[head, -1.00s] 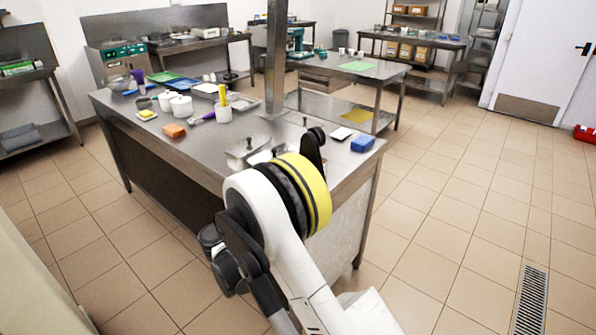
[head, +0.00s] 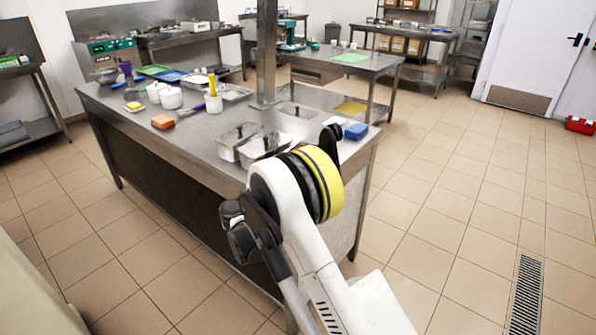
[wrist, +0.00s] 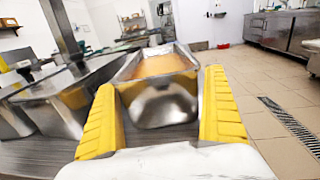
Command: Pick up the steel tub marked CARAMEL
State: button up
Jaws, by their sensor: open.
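In the wrist view, my gripper (wrist: 160,82) is open, with one yellow finger on each side of a steel tub (wrist: 162,105). This tub has sloping shiny walls and an orange-brown surface inside its rim. I cannot tell whether the fingers touch it, and no CARAMEL marking is readable. More steel tubs (wrist: 62,100) stand close on the left. In the head view, two steel tubs with dark-handled tops, one (head: 237,141) left of the other (head: 262,147), stand on the counter. My arm hides the gripper there.
The steel counter (head: 200,125) has a post (head: 267,60) behind the tubs. A blue block (head: 356,131) lies at the right, and an orange sponge (head: 163,122) and white pots (head: 171,98) at the left. Tiled floor is open on the right.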

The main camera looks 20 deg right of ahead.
jog(key=shift+w+d, duration=0.1)
jog(key=c, duration=1.4)
jog(key=shift+r, duration=0.15)
